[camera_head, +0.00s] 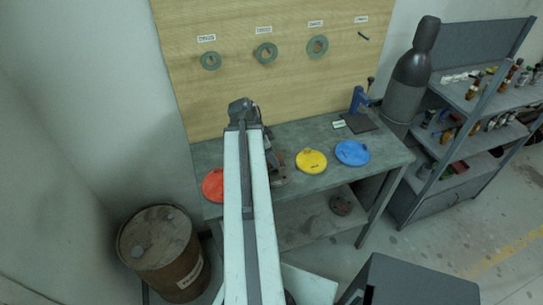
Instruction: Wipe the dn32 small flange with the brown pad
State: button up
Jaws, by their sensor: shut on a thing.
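My arm reaches forward over the workbench (215,155). My gripper (272,157) is at its far end, low over the bench, mostly hidden behind the arm. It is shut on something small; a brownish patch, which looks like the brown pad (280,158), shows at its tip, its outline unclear. Dark brownish metal (279,178) shows just right of the arm on the bench; I cannot tell whether it is the dn32 small flange, or whether the pad touches it. A dark round flange-like part (341,204) lies on the lower shelf.
Red (213,186), yellow (311,161) and blue discs (352,152) lie on the bench. A blue vise (357,100) and dark plate (359,123) are at the back right. Green rings (265,53) hang on the wooden board. A rusty barrel (160,245) stands left, shelving (470,95) right.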

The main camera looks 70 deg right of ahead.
jog(key=shift+r+p, duration=0.35)
jog(key=shift+r, duration=0.45)
notch_tip(320, 180, up, 3)
jog(key=p, duration=0.3)
jog(key=shift+r, duration=0.1)
